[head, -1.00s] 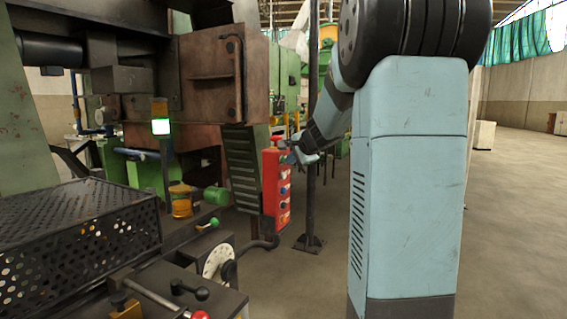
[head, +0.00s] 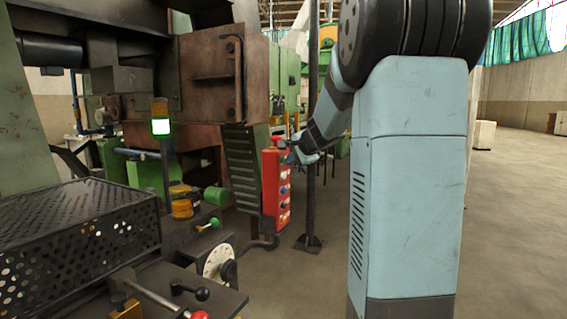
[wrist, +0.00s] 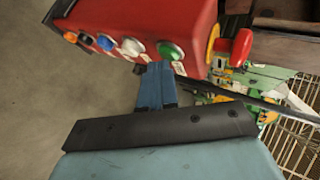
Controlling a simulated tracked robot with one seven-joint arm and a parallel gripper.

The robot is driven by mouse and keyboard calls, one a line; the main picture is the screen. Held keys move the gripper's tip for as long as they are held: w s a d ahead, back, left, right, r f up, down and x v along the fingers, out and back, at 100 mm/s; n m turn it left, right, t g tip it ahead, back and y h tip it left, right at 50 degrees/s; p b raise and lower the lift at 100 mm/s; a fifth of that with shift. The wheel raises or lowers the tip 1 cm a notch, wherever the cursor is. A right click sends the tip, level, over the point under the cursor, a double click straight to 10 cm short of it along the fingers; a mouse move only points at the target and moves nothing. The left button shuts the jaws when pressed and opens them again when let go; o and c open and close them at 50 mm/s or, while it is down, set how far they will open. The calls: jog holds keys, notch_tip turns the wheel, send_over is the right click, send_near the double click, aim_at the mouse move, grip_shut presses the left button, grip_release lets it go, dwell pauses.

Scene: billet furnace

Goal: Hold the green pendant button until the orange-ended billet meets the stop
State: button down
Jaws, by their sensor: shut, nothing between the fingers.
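The red pendant box (head: 276,195) hangs upright in the middle of the head view, with a column of coloured buttons on its face. In the wrist view the pendant (wrist: 190,17) fills the top, and its green button (wrist: 171,50) shows beside a white, a blue and an orange one. My gripper (wrist: 154,68) is shut and empty, its blue fingertips right at the green button; I cannot tell whether they press it. In the head view my gripper (head: 295,156) reaches the pendant's upper part. I cannot make out the orange-ended billet or the stop.
A red mushroom knob (wrist: 236,47) sits at the pendant's end. A perforated guard (head: 75,235) and a lever bench (head: 180,290) stand at front left. A dark post (head: 312,130) rises behind the pendant. Floor at right is open.

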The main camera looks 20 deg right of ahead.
jog(key=shift+s+d, duration=0.55)
jog(key=shift+s, duration=0.15)
jog(key=s+d, duration=0.1)
jog(key=s, duration=0.1)
jog(key=s+d, duration=0.2)
dwell(0.6)
dwell(0.4)
